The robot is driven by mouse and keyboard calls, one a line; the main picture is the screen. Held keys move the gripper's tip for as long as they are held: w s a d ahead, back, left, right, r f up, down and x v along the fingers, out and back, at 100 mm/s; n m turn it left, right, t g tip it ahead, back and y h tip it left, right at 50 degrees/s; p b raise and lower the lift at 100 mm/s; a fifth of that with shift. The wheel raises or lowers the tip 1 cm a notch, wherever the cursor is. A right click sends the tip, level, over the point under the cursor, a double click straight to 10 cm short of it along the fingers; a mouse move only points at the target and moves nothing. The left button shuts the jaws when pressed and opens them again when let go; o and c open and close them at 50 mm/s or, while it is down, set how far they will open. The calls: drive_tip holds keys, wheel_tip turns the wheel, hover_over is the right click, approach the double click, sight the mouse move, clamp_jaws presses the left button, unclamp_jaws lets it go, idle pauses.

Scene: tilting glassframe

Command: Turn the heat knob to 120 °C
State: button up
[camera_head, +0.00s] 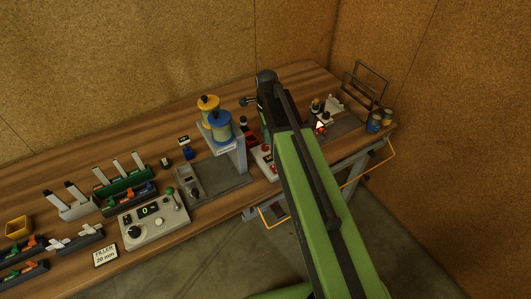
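A grey control box (155,222) with a small dark display (149,210) stands at the front of the bench, left of the middle. A black round knob (134,232) is on its left side, and a green-tipped lever (170,192) stands at its right. The display and knob markings are too small to read surely, so I cannot tell if this is the heat knob. Another box with red parts (266,163) is partly hidden by my green arm, which crosses the view right of the middle.
A stand with yellow and blue canisters (220,122) rises mid-bench. Racks with levers and coloured parts (122,185) fill the left. A sign (105,255) reads "FILLER 20 mm". A dark frame (370,80) and small cans (375,122) stand at the right end.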

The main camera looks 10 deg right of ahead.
sight(266, 146)
drive_tip(key=f+b, duration=0.4)
drive_tip(key=f, duration=0.1)
drive_tip(key=f+b, duration=0.2)
drive_tip(key=shift+w+f, duration=0.25)
drive_tip(key=shift+r, duration=0.15)
clamp_jaws()
drive_tip(key=shift+a, duration=0.2)
drive_tip(key=shift+d, duration=0.15)
